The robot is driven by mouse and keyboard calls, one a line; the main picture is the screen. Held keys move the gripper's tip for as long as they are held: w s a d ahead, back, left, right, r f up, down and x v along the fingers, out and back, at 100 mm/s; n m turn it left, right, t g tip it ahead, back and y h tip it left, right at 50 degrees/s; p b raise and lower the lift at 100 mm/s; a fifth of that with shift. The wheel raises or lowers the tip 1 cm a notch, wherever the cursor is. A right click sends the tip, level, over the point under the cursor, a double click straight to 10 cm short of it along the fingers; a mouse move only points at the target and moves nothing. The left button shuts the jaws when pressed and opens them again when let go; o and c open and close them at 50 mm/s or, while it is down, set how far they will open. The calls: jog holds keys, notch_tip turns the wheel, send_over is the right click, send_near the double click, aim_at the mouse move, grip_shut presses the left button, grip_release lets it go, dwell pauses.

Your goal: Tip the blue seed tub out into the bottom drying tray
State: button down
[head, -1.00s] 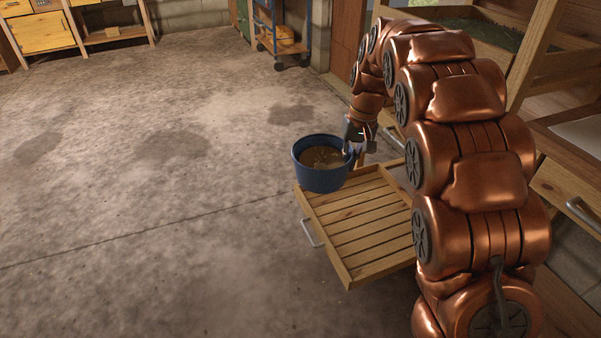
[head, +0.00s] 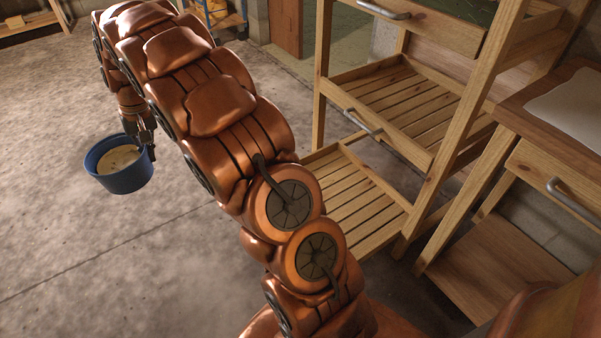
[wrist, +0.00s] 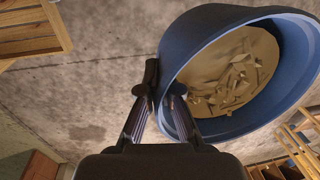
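The blue seed tub (head: 121,177) hangs over bare floor at the left of the head view, roughly upright, with tan seeds inside. My gripper (head: 147,148) is shut on its rim at the right side. In the wrist view, my gripper (wrist: 160,98) has one finger outside and one inside the wall of the tub (wrist: 182,50), and the seeds show in it. The bottom drying tray (head: 368,205) is slatted wood, seems empty where visible, and sits low in the rack. My arm hides its left part and front. The tub is well left of this tray.
Above the bottom tray is a slatted middle tray (head: 405,110) with a metal handle, then a top tray (head: 440,25) holding green material. Rack posts stand beside them. A wooden bench (head: 545,130) with a drawer stands right. Open floor (head: 60,250) lies left.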

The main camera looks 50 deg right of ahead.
jog(key=w+d+f+m+t+p, duration=0.1)
jog(key=w+d+f+m+p, duration=0.65)
jog(key=d+f+m, duration=0.2)
jog(key=s+d+f+m+h+p, duration=0.25)
jog(key=d+f+m+p, duration=0.35)
jog(key=d+f+m, duration=0.45)
jog(key=s+d+f+m+p, duration=0.5)
jog(key=s+d+f+m, duration=0.1)
jog(key=s+d, duration=0.5)
jog(key=s+d+f+m+g+p, duration=0.1)
jog(key=s+d+f+m+p, duration=0.4)
jog(key=s+d, duration=0.7)
notch_tip(320, 180, down, 2)
jog(key=shift+s+f+m, duration=0.1)
jog(key=shift+s+m, duration=0.25)
jog(key=shift+m, duration=0.45)
jog(key=shift+d, duration=0.1)
